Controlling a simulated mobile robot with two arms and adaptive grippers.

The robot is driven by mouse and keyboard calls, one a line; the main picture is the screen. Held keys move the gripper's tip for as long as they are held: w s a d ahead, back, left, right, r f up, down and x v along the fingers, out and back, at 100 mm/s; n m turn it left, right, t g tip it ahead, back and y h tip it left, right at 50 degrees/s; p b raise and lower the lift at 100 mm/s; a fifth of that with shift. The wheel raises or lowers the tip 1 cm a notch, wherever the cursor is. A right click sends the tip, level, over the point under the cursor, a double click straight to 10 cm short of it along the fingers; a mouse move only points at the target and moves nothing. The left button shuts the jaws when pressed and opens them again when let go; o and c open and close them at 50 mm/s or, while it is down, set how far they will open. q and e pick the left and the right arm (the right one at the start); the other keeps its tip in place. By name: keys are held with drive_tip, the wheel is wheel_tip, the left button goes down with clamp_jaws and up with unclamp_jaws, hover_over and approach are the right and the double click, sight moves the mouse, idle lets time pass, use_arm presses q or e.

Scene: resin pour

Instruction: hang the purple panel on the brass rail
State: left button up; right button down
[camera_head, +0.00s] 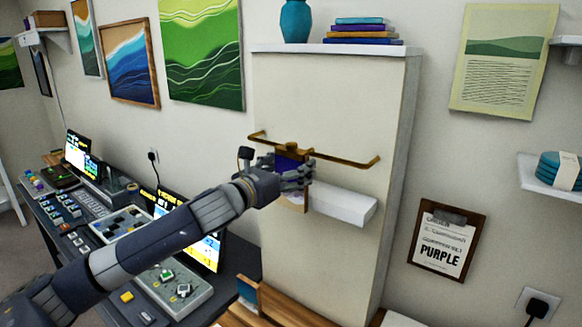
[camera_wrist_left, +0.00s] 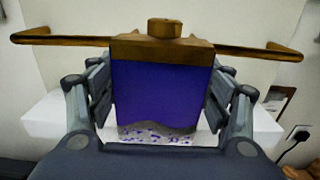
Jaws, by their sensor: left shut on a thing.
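The purple panel (camera_head: 287,163) is upright between the fingers of my left gripper (camera_head: 291,175), which is shut on its two sides. In the left wrist view the panel (camera_wrist_left: 160,92) has a brown top bar with a hexagonal knob (camera_wrist_left: 164,28) and a speckled grey-purple bottom edge. The brass rail (camera_head: 345,161) is fixed on the pale upright board. Its two arms (camera_wrist_left: 262,51) show left and right of the panel's top bar. The panel hides the rail's middle, so I cannot tell whether it is hooked on. My right gripper is out of view.
A white ledge (camera_head: 343,205) sticks out just below the rail. A shelf on top holds a teal vase (camera_head: 296,21) and stacked books (camera_head: 365,31). A desk with screens and control boxes (camera_head: 172,290) lies below my left arm. A clipboard reading PURPLE (camera_head: 444,240) hangs at right.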

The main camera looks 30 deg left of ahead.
use_arm(q)
drive_tip(key=shift+f, duration=0.15)
idle(0.8)
drive_tip(key=o, duration=1.1)
drive_tip(key=shift+s, duration=0.1)
drive_tip(key=shift+s+a+f, duration=0.1)
drive_tip(key=shift+s+a, duration=0.1)
drive_tip(key=shift+s, duration=1.35)
drive_tip(key=shift+s+a, duration=0.15)
drive_tip(key=shift+s, duration=1.35)
approach(288, 169)
drive_tip(key=shift+s+d, duration=0.15)
drive_tip(key=shift+s, duration=0.6)
